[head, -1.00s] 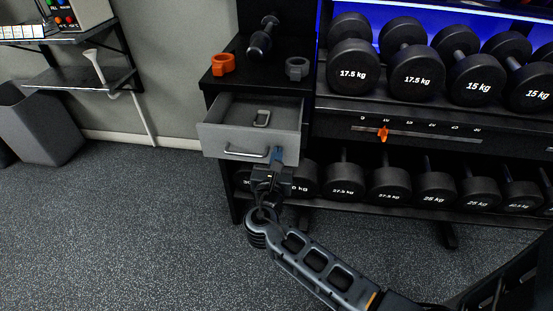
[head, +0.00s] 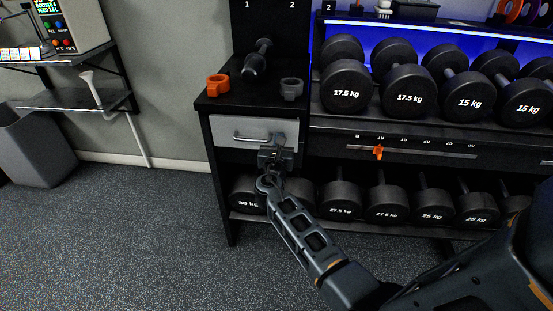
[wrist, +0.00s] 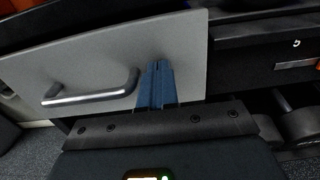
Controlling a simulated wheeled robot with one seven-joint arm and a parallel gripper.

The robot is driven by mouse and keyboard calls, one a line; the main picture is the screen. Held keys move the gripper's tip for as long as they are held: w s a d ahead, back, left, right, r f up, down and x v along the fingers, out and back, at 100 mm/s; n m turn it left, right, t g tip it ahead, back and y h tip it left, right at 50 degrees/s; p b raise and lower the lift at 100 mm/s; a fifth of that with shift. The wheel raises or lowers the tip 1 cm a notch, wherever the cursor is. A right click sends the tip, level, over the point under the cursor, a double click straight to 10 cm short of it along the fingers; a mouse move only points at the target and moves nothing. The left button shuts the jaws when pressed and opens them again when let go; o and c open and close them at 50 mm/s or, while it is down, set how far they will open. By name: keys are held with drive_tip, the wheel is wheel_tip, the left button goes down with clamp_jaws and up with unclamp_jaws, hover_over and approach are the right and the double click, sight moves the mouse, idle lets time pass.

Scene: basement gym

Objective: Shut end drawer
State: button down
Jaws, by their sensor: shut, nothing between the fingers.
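The end drawer (head: 225,131) has a grey front with a metal bar handle and sits under the black top at the left end of the rack. Its front looks flush or nearly flush with the cabinet, and its inside is hidden. In the wrist view the drawer front (wrist: 110,62) fills the upper left, with the handle (wrist: 92,92) left of the fingers. My gripper (head: 279,140) is shut and empty. Its blue fingertips (wrist: 157,68) are at the right part of the drawer front, right of the handle, and seem to touch it.
Racked dumbbells (head: 345,87) stand to the right, above and below a numbered rail with an orange slider (head: 378,152). Floor at left is open.

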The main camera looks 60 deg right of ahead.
sight(282, 131)
drive_tip(key=b+x, duration=0.1)
drive_tip(key=x, duration=0.4)
drive_tip(key=shift+d, duration=0.2)
drive_tip(key=shift+w+d+r, duration=0.15)
drive_tip(key=shift+w+d, duration=0.05)
drive_tip(key=shift+d, duration=0.25)
